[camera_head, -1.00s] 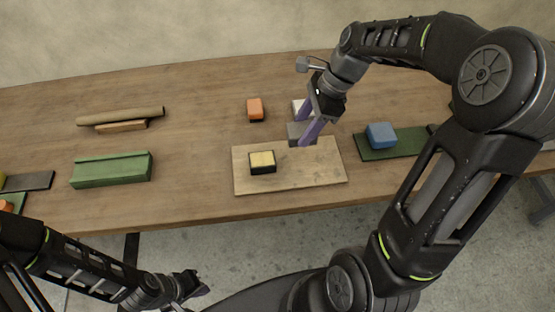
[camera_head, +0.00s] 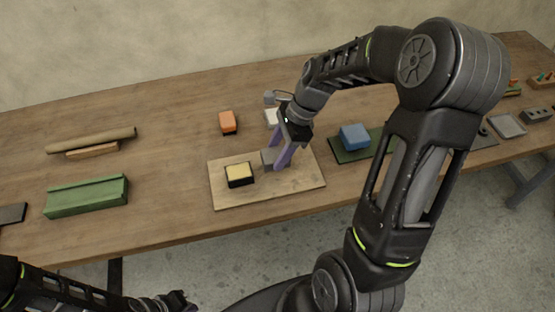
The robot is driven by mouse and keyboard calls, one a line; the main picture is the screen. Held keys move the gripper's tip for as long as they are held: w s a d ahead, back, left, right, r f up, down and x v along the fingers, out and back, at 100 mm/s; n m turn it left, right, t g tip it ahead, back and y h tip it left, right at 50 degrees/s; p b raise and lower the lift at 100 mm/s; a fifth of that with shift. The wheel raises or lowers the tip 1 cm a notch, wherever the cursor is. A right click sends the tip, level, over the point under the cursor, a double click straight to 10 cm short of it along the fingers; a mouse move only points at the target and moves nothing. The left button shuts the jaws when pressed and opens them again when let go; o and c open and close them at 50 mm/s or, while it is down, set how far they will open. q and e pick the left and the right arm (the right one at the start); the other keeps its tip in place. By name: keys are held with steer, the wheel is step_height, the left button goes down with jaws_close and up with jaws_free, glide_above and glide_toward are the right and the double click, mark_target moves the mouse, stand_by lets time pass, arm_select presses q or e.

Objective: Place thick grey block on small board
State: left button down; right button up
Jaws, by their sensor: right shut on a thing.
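The thick grey block (camera_head: 267,158) is between the purple fingers of my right gripper (camera_head: 278,158). The fingers hide part of the block. It shows over the back middle part of the small wooden board (camera_head: 232,198); I cannot tell whether it touches the board. A yellow-topped black block (camera_head: 239,175) lies on the board to the left of the grey block, apart from it. My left gripper (camera_head: 178,301) is at the bottom edge, away from the table, and its jaws are unclear.
An orange block (camera_head: 228,121) and a white thing (camera_head: 271,118) are behind the board. A blue block (camera_head: 354,136) is on a dark green board at right. A green channel piece (camera_head: 87,196) and a brown roll (camera_head: 92,139) lie at left.

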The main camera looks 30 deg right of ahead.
steer(key=shift+f, duration=1.85)
steer(key=shift+f, duration=0.15)
steer(key=o, duration=1.5)
steer(key=shift+r, duration=0.2)
steer(key=v, duration=1.2)
steer(key=shift+s, duration=0.1)
